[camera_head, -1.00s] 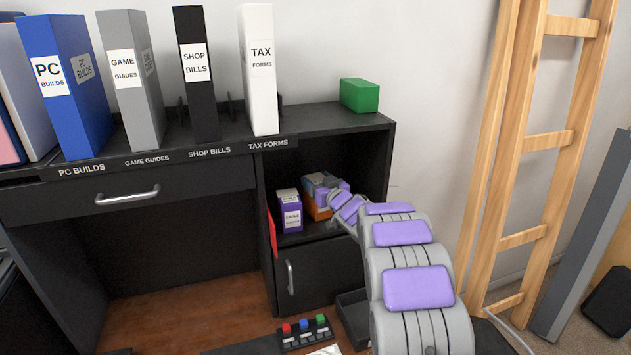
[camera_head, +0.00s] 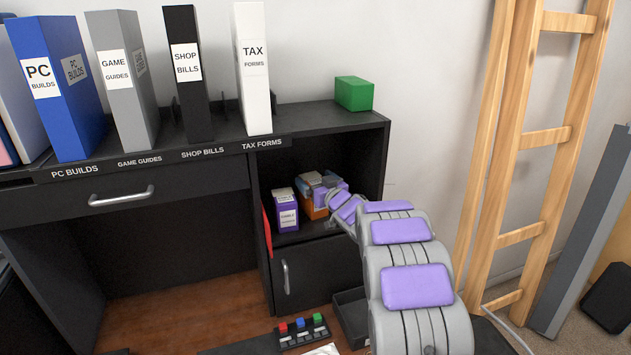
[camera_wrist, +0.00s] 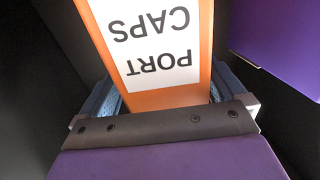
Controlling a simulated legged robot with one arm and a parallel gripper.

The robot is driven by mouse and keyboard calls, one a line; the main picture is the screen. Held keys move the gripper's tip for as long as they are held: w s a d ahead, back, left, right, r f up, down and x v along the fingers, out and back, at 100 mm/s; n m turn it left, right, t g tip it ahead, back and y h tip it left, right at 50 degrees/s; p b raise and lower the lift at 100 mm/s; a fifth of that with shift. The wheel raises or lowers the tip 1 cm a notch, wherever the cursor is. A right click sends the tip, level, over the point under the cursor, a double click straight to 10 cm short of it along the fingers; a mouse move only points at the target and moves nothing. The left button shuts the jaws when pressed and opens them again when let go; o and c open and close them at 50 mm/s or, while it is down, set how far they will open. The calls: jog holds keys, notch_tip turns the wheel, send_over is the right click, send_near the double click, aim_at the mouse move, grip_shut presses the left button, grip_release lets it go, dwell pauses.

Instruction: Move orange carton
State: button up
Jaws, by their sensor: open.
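The orange carton (camera_head: 309,208) stands in the open shelf cubby, partly hidden behind my arm and gripper. In the wrist view the orange carton (camera_wrist: 207,50) fills the upper middle, with a white label reading "PORT CAPS" upside down. My gripper (camera_head: 321,186) reaches into the cubby at the carton. In the wrist view my gripper (camera_wrist: 163,98) has a blue-padded finger on each side of the carton, with the carton between them. The jaws are open; whether the pads touch the carton is hard to tell.
A purple carton (camera_head: 287,212) stands left of the orange one in the cubby; it also shows at the upper right of the wrist view (camera_wrist: 285,40). The dark cubby walls are close. A green block (camera_head: 354,94) sits on the desk top above. A wooden ladder (camera_head: 535,140) leans at right.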

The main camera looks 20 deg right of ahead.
jog(key=s, duration=0.1)
jog(key=s+a, duration=0.1)
jog(key=s, duration=0.1)
jog(key=shift+s+r+p, duration=0.2)
jog(key=shift+p, duration=0.15)
jog(key=s+d+p, duration=0.2)
jog(key=s+d, duration=0.1)
jog(key=s, duration=1)
jog(key=shift+d+f, duration=0.25)
jog(key=shift+d, duration=0.05)
jog(key=shift+s+a, duration=0.1)
jog(key=shift+a, duration=0.1)
